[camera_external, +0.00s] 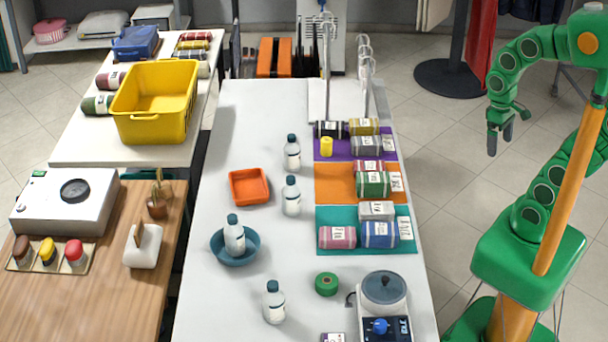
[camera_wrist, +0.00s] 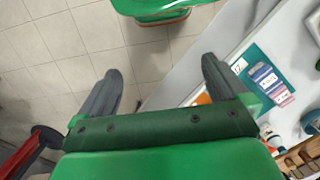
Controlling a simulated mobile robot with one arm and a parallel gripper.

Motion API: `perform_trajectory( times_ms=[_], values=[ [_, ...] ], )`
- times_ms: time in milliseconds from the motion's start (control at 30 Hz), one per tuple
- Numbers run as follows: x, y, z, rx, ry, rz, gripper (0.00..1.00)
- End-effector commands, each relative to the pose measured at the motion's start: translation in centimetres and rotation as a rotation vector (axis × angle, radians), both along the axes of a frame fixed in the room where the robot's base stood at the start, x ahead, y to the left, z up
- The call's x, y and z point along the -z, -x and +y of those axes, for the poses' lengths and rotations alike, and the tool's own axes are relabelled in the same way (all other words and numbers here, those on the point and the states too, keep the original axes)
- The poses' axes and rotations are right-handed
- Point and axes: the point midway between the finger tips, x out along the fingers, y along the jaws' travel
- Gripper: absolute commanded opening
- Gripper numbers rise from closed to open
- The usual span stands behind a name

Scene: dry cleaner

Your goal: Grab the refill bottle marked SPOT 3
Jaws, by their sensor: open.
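Several white bottles with dark caps stand on the long white table in the external view. One bottle (camera_external: 292,153) is farthest back, another bottle (camera_external: 291,197) stands in front of it, and a third bottle (camera_external: 234,238) stands in a blue bowl (camera_external: 222,256). A further bottle (camera_external: 274,304) stands nearest the camera. Their markings are too small to read, so I cannot tell which is SPOT 3. My gripper (camera_external: 492,143) hangs over the floor right of the table, apart from all bottles. In the wrist view my gripper (camera_wrist: 160,70) is open and empty.
Coloured mats with rolled cloths, such as the teal mat (camera_external: 365,250), line the table's right side. An orange tray (camera_external: 249,200), a green tape roll (camera_external: 327,284) and a grey-lidded appliance (camera_external: 384,312) also stand there. The table's left-back area is clear.

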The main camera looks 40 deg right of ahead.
Motion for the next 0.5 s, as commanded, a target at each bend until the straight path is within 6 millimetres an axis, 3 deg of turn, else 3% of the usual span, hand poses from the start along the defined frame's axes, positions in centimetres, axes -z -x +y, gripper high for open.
perform_trajectory(
  times_ms=[267, 367, 500],
  values=[
    [0.56, 1.45, -0.22, 0.017, 0.001, 0.003, 1.0],
    [0.56, 1.43, -0.21, 0.017, 0.001, 0.003, 0.9],
    [0.55, 1.42, -0.21, 0.016, 0.001, 0.003, 0.9]
  ],
)
